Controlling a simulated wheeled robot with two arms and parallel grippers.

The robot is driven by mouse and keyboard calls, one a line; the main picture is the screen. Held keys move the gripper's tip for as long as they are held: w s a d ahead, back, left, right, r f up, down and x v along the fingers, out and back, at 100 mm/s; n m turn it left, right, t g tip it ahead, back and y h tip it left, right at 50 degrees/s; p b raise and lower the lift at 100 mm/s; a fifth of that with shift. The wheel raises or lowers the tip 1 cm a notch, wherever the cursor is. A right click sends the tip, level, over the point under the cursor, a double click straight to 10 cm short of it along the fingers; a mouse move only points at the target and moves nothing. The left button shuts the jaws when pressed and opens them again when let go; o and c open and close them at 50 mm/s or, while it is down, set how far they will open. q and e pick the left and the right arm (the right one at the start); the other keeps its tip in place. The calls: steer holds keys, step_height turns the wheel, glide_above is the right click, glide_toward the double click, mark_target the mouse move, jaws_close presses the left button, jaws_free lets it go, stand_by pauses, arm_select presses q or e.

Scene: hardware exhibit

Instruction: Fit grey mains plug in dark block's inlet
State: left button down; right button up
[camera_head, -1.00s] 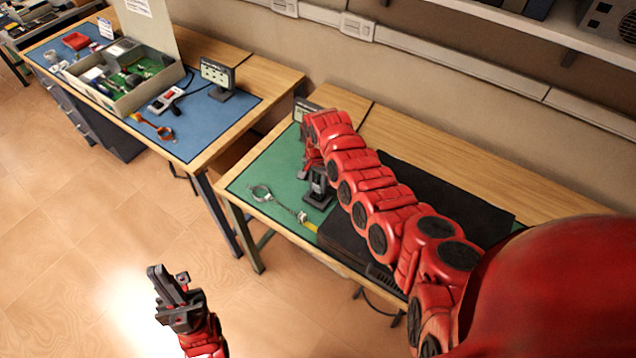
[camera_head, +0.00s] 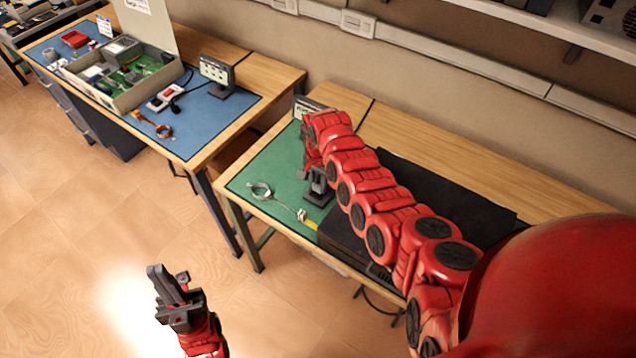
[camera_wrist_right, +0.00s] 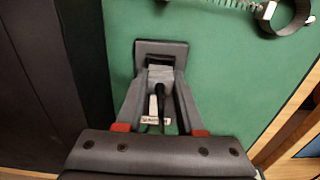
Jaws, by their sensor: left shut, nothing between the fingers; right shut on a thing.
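The dark block (camera_head: 318,193) stands on the green mat, partly hidden by my right arm in the head view. In the right wrist view the block (camera_wrist_right: 176,46) shows a dark opening facing my right gripper (camera_wrist_right: 161,76). That gripper is shut on the grey mains plug (camera_wrist_right: 160,73), whose black cable trails back between the fingers. The plug's front is right at the opening; I cannot tell how far inside it is. My left gripper (camera_head: 168,278) is shut and empty, over the floor away from the bench.
A wrist strap with a coiled cord (camera_head: 262,191) lies on the green mat (camera_head: 243,183). A large black case (camera_head: 470,200) takes up the bench beside my right arm. A small sign (camera_head: 306,107) stands behind. Another bench has a blue mat (camera_head: 215,122) and an open grey box (camera_head: 130,101).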

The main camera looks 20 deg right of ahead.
steer(key=shift+s+f+b, duration=0.1)
steer(key=shift+f+b, duration=0.6)
steer(key=shift+f, duration=0.1)
stand_by(0.4)
steer(key=o, duration=1.1)
steer(key=shift+c, duration=0.2)
steer(key=shift+f, duration=0.1)
steer(key=shift+s+f, duration=0.1)
steer(key=shift+s, duration=0.05)
steer(key=shift+c, duration=0.7)
steer(key=shift+o, duration=0.7)
steer(key=shift+s, duration=0.1)
